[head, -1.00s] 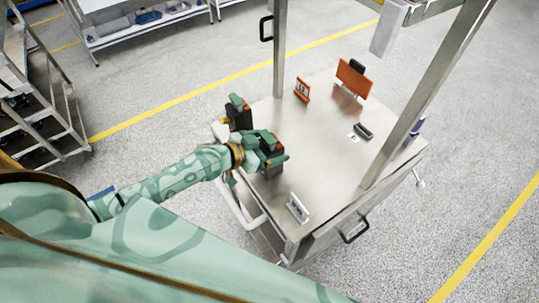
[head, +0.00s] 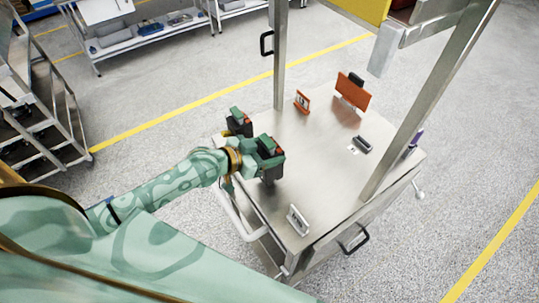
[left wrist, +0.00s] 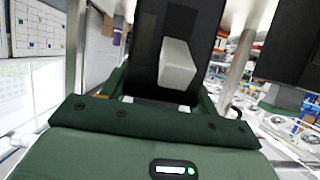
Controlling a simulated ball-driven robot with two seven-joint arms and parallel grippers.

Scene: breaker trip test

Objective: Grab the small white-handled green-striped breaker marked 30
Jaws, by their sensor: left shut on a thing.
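My left gripper (head: 268,150) is shut on a dark breaker (head: 271,173) near the left edge of the steel table. In the left wrist view the breaker's black body (left wrist: 148,40) stands just beyond the green fingers, with a white handle (left wrist: 177,66) on its face. No number or green stripe can be read on it. A second dark breaker (head: 238,123), with green and red on top, stands just behind it. A black body also shows at the upper right of the left wrist view (left wrist: 288,42). My right gripper is not seen.
The steel table (head: 310,170) also bears an orange panel (head: 352,92), a small orange sign (head: 302,102), a dark block (head: 362,144) and a white sign (head: 298,220). Metal posts rise at its back and right. Its middle is clear.

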